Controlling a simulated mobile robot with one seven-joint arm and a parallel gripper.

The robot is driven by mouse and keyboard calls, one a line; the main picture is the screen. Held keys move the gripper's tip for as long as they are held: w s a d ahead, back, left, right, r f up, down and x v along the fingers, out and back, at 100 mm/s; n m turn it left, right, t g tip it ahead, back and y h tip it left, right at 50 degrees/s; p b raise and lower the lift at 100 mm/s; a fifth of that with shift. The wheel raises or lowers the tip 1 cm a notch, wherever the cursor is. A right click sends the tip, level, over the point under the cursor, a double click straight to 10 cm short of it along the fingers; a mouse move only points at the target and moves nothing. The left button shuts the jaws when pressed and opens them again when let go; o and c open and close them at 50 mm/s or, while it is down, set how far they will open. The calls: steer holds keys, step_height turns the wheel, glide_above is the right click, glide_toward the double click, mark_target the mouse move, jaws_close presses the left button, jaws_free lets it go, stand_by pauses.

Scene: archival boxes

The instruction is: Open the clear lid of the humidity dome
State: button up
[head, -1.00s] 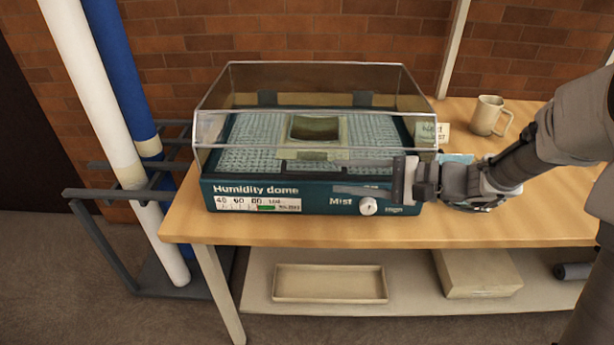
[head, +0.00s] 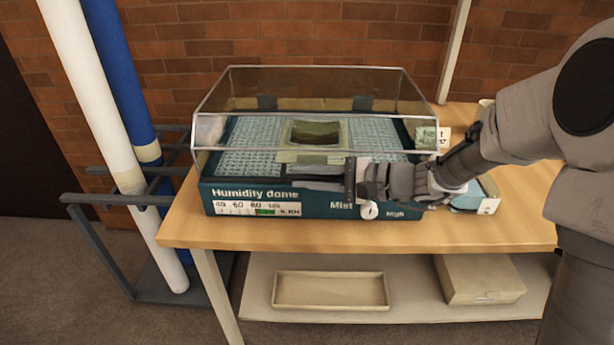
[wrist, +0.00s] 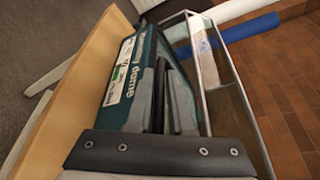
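The humidity dome stands on the wooden table, with a teal base (head: 240,194) and a clear lid (head: 310,88) with pale edges. The lid appears down over the base; it also shows in the wrist view (wrist: 228,92). Through it I see a grey textured mat and a beige square piece (head: 316,135). My gripper (head: 312,181) comes in from the right, its fingers pointing left along the base's front, near the lid's lower front edge. In the wrist view the fingers (wrist: 168,95) lie close together beside the lid's front. Whether they touch or grip it is unclear.
A card (head: 432,138) stands at the dome's right. A pale blue item (head: 468,198) lies under my arm. White and blue rolls (head: 110,130) stand in a rack at left. A tray (head: 330,290) and box (head: 478,278) sit on the lower shelf. The front table edge is clear.

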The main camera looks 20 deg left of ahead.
jaws_close()
steer(key=shift+r, duration=0.1)
stand_by(1.1)
